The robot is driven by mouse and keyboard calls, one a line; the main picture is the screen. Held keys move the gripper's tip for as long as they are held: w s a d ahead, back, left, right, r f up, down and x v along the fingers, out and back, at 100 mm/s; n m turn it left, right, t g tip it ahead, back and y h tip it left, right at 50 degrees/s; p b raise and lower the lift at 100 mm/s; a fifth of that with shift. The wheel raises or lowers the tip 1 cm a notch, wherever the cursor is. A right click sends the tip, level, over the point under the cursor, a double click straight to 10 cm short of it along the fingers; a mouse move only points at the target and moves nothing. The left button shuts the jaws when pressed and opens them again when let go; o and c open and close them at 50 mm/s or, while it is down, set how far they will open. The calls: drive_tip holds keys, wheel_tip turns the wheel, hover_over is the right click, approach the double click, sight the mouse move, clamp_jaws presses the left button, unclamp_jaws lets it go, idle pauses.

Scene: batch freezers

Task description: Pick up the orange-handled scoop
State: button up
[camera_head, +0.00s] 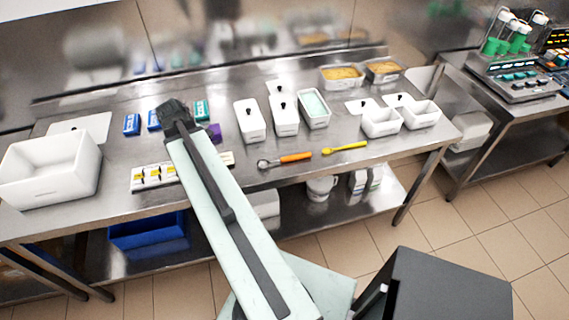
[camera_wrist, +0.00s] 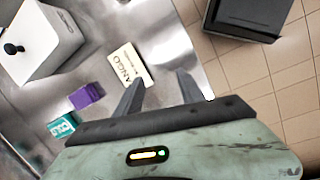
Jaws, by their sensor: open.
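The orange-handled scoop (camera_head: 287,160) lies on the steel table near its front edge in the head view, its round metal bowl to the left and its orange handle to the right. My gripper (camera_head: 174,112) is over the table, to the left of the scoop and farther back. In the wrist view my gripper (camera_wrist: 160,88) is open, with nothing between its two dark fingers. The scoop does not show in the wrist view.
A yellow utensil (camera_head: 345,147) lies right of the scoop. White lidded tubs (camera_head: 250,121) stand behind it. A purple box (camera_wrist: 87,96), a teal box (camera_wrist: 62,128) and a "MANGO" card (camera_wrist: 130,67) lie near my gripper. A white bin (camera_head: 50,172) stands far left.

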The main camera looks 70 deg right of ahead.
drive_tip(key=shift+n+g, duration=0.7)
drive_tip(key=shift+n, duration=0.2)
drive_tip(key=s+d, duration=1.2)
drive_tip(key=shift+s+d+f+b, duration=0.1)
drive_tip(key=shift+d+f+b, duration=0.15)
drive_tip(key=shift+b, duration=0.1)
drive_tip(key=n+g, duration=0.1)
drive_tip(key=n, duration=0.1)
hover_over(286, 158)
drive_tip(key=shift+w+a+r, duration=0.15)
drive_tip(key=shift+w+a, duration=0.05)
drive_tip(key=shift+a, duration=0.1)
drive_tip(key=f+b, duration=0.1)
drive_tip(key=b, duration=0.1)
drive_tip(key=f+b, duration=0.1)
drive_tip(key=shift+s+d+f+h, duration=0.25)
drive_tip(key=shift+f+h, duration=0.05)
drive_tip(key=shift+f, duration=0.05)
drive_tip(key=b+x, duration=0.4)
drive_tip(key=x, duration=0.1)
drive_tip(key=shift+w+d+f+b, duration=0.1)
drive_tip(key=shift+d+b, duration=0.05)
drive_tip(key=shift+b, duration=0.25)
clamp_jaws()
